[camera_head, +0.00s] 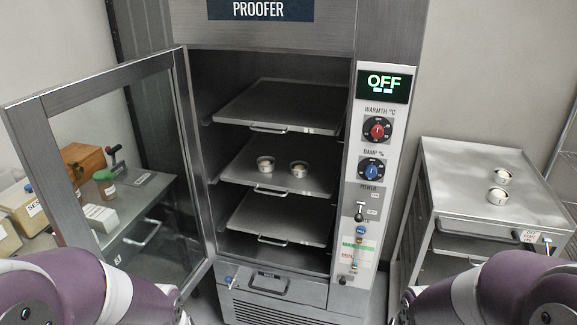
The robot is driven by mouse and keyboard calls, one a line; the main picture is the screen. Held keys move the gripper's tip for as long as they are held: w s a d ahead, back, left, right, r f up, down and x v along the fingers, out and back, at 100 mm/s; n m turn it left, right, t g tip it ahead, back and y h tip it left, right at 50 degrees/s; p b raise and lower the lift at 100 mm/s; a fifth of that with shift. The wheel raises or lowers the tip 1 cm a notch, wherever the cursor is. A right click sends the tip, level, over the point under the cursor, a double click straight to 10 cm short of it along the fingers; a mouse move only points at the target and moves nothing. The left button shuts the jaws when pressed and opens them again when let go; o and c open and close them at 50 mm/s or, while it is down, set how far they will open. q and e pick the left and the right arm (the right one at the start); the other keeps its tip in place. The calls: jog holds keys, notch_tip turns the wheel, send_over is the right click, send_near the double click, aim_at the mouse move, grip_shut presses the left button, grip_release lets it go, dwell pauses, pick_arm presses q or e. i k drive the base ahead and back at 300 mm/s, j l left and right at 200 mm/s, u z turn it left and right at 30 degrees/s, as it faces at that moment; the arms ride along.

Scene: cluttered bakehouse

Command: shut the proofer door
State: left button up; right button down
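The proofer (393,30) stands in the middle, a tall steel cabinet. Its door (189,135), a metal frame around a clear pane, stands wide open, hinged at the cabinet's left side and swung out towards me on the left. The display (385,83) reads OFF. My purple arm links show at the bottom left and bottom right corners. Both grippers are out of view, and the links hide the door's lower left part.

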aim_at(26, 121)
jog(key=i+j+u, duration=0.25)
jog(key=j, duration=0.2)
jog(key=i+j+u, duration=0.1)
jog(key=j+u, duration=0.15)
jog(key=j, duration=0.15)
jog(key=i+j+u, duration=0.25)
jog(key=j, duration=0.1)
